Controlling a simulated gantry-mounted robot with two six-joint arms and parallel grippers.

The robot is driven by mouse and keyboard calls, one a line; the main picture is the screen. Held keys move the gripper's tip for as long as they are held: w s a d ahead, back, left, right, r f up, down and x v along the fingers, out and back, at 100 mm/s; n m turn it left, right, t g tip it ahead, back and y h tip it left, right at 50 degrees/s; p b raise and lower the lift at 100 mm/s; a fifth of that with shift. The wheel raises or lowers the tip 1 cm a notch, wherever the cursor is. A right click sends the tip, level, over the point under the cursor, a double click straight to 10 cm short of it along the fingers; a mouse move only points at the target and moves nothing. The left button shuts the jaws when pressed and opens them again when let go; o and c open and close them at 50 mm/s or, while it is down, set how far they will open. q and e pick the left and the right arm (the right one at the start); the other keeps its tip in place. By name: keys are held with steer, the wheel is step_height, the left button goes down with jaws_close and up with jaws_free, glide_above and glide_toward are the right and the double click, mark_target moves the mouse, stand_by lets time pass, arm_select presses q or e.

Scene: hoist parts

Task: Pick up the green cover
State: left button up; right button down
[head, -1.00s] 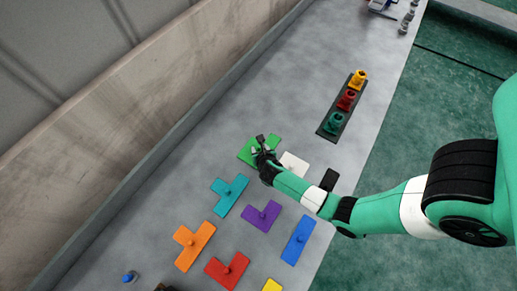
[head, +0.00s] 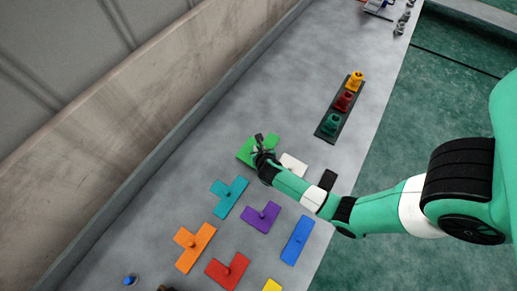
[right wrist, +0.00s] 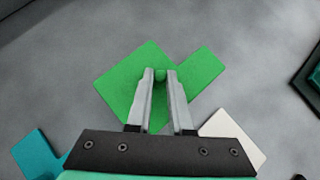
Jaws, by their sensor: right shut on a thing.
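The green cover (right wrist: 128,79) is a flat piece with a small round knob, lying among the coloured pieces on the grey table. In the head view the cover (head: 246,151) is partly hidden by my right gripper (head: 257,146). In the right wrist view my right gripper (right wrist: 160,73) has its two fingers on either side of the green knob, shut on it. The cover looks flat at table level; I cannot tell whether it is clear of the surface. My left gripper is not in view.
Near the cover lie a white piece (head: 293,163), a teal piece (head: 228,194), a purple piece (head: 262,217) and a black piece (head: 327,180). A dark tray (head: 323,134) with coloured knobbed parts stands to the upper right. The table (head: 205,150) is bare left of the cover.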

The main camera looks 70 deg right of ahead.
steer(key=s+f+p+v, duration=0.1)
steer(key=p+v, duration=0.3)
steer(key=v, duration=1.3)
steer(key=shift+s+a, duration=0.25)
steer(key=shift+a, duration=0.35)
